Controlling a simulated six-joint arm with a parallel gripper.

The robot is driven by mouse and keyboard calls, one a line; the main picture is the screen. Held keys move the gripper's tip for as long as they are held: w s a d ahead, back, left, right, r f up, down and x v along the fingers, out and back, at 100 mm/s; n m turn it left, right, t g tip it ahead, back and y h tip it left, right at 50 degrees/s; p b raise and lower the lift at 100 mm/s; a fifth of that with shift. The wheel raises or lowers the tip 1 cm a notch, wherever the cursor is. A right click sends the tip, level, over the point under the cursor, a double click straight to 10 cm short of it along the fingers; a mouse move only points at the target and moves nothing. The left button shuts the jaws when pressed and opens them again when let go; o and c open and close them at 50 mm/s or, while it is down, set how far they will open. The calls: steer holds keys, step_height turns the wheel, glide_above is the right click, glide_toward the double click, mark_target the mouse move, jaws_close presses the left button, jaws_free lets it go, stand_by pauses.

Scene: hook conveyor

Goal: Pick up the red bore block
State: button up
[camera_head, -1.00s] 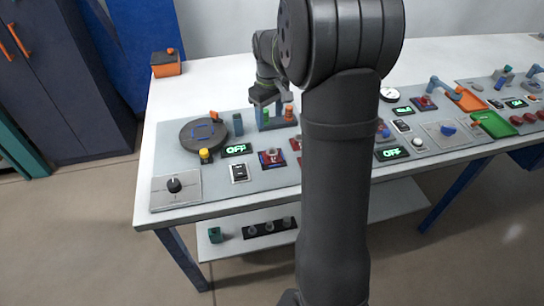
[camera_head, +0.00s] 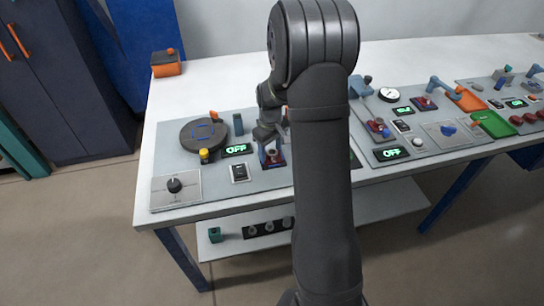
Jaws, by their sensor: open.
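My gripper (camera_head: 271,153) is open and points down over the left control panel, at the dark square plate (camera_head: 265,163) with a small red part. I cannot tell whether its fingers touch anything there. I cannot pick out the red bore block with certainty. The red part on that plate is mostly covered by my gripper, and my arm hides the panel just to the right.
The panel also holds a round dark turntable (camera_head: 204,135), a lit OFF display (camera_head: 236,150), a rocker switch (camera_head: 239,172) and a knob (camera_head: 174,185). An orange box (camera_head: 166,68) stands at the back left. The white table behind is largely clear.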

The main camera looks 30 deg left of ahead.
steer(key=shift+f, duration=0.1)
steer(key=shift+c, duration=0.3)
jaws_close()
